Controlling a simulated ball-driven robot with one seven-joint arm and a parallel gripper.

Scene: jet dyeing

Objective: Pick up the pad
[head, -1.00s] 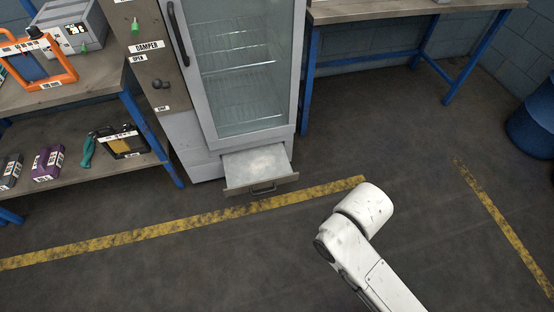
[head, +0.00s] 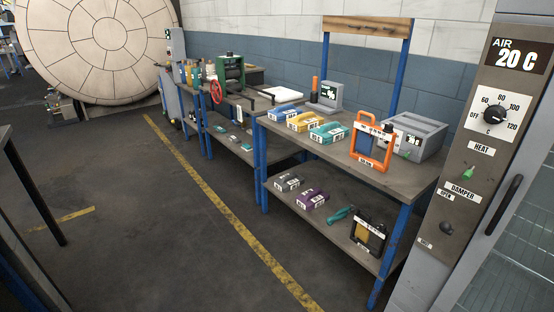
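No item is clearly recognisable as the pad. On the top of the near bench lie a blue labelled block (head: 286,113), a yellow one (head: 306,121) and a teal one (head: 329,133). On the lower shelf lie a grey labelled block (head: 289,181) and a purple one (head: 312,199). A flat white item (head: 283,93) lies on the far bench, too small to identify. My gripper and arm are out of view.
An orange frame (head: 371,146) and a grey box (head: 412,136) stand on the near bench (head: 400,176). A teal tool (head: 340,213) and a black frame (head: 369,234) are on its shelf. The cabinet (head: 455,200) is at right. Floor before the benches is clear.

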